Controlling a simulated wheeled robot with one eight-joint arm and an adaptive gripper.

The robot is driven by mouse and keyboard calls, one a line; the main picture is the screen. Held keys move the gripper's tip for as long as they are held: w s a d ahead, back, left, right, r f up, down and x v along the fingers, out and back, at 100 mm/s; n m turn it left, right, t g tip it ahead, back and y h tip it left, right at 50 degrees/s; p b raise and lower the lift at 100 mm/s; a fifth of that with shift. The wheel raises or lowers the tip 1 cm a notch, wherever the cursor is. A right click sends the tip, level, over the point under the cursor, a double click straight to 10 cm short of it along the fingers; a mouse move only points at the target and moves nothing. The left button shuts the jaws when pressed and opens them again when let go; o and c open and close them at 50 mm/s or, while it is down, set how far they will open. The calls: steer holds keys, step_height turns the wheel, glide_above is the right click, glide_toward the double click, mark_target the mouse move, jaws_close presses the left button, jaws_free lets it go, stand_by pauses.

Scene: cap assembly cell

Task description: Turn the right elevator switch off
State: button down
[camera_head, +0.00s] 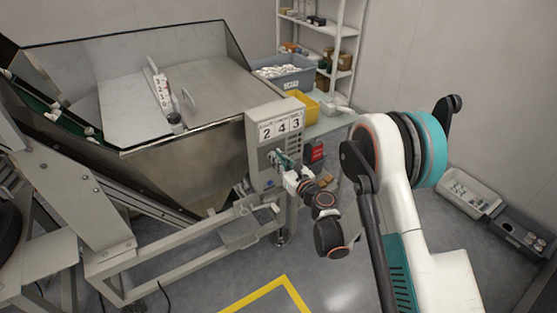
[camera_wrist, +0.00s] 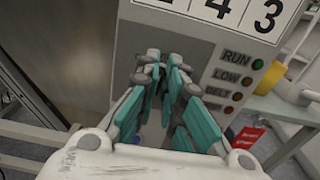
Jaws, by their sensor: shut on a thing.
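The grey control box (camera_head: 255,143) with the sign 2 4 3 stands at the front right of the large metal hopper. My gripper (camera_head: 277,158) is at the front face of this box, its teal fingers pointing at the panel. In the wrist view my gripper (camera_wrist: 152,62) is closed against the panel (camera_wrist: 203,62), left of the lamp column. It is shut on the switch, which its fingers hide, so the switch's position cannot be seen. The lamp beside RUN (camera_wrist: 257,64) looks green; the LOW lamp (camera_wrist: 247,81) looks orange.
The metal hopper (camera_head: 190,160) and its frame fill the left. A shelf (camera_head: 343,55), a grey bin of white parts (camera_head: 285,78) and a yellow bin (camera_head: 303,103) are behind the box. Grey crates (camera_head: 468,196) lie on the floor at right. Open floor lies in front.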

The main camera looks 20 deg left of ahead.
steer(key=shift+n, duration=0.4)
steer(key=shift+s+a+f+n, duration=0.1)
steer(key=shift+s+n, duration=0.05)
steer(key=shift+n, duration=1.2)
steer(key=shift+s+a+f+n, duration=0.1)
steer(key=shift+s+n, duration=0.05)
steer(key=shift+n, duration=1.15)
steer(key=shift+s+a+f+n, duration=0.1)
steer(key=shift+s+n, duration=0.05)
steer(key=shift+n, duration=1.2)
steer(key=c, duration=1.7)
jaws_free()
steer(key=shift+r, duration=0.15)
step_height(320, 180, up, 10)
steer(key=shift+f, duration=0.1)
